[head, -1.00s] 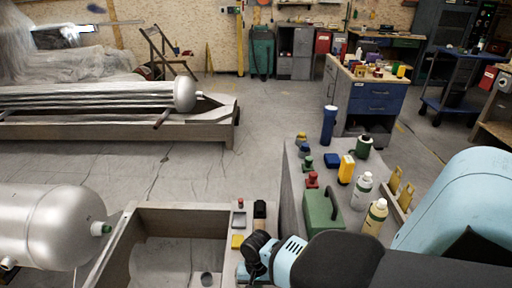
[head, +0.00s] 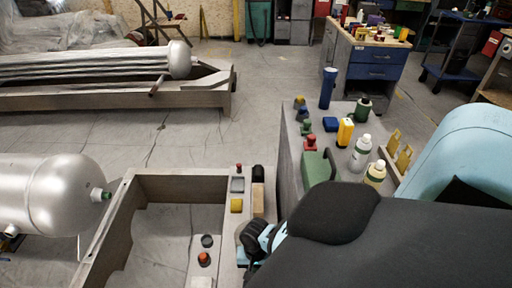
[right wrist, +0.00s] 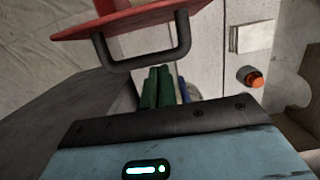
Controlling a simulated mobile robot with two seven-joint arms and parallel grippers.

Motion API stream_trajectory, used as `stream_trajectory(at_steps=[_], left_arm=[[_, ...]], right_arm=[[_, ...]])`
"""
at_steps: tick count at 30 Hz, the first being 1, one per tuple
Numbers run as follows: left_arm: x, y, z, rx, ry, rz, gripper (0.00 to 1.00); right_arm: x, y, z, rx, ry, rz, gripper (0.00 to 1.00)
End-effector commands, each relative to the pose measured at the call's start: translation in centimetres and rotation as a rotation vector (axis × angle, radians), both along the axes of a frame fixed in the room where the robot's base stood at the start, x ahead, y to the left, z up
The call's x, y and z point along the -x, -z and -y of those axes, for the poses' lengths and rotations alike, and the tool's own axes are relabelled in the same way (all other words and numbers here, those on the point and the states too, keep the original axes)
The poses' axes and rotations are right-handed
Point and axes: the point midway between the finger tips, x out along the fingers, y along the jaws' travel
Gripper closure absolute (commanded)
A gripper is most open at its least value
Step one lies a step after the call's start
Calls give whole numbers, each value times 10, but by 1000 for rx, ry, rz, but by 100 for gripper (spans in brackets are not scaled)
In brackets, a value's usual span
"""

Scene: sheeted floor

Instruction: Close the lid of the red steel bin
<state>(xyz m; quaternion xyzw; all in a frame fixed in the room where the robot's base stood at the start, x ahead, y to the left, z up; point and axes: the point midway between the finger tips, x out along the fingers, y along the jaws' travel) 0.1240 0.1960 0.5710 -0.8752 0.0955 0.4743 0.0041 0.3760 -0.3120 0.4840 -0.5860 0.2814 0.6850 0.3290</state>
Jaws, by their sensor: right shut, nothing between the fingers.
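In the right wrist view a red panel (right wrist: 135,20) with a dark bar handle (right wrist: 145,60) hangs tilted across the top; it appears to be the bin's lid. The bin's body is not clearly seen there, and I cannot pick out the bin in the head view. My right gripper (right wrist: 158,78) is shut and empty. Its narrow dark green fingers appear just below the handle, but I cannot tell whether they touch it. In the head view my right arm hides the fingertips. My left gripper is not in view.
A grey bench (head: 288,150) carries bottles and a green case (head: 317,171). A wooden frame (head: 180,184) stands left of my right arm. A steel tank (head: 50,195) lies at the left. Open floor (head: 255,85) lies beyond. An orange knob (right wrist: 255,79) is right of the handle.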

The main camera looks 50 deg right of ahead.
Motion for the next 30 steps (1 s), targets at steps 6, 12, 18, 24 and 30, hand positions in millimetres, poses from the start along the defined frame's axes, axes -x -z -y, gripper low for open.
stream_trajectory(at_steps=[6,12,18,24,30], left_arm=[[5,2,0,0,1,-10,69],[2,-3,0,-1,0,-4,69],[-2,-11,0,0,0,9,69],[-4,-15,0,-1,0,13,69],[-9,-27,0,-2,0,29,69]], right_arm=[[0,0,0,0,0,0,100],[1,-2,-1,12,-1,11,100],[3,-5,-2,44,0,36,100],[5,-6,-3,66,-1,54,100],[9,-11,-4,113,-1,93,100]])
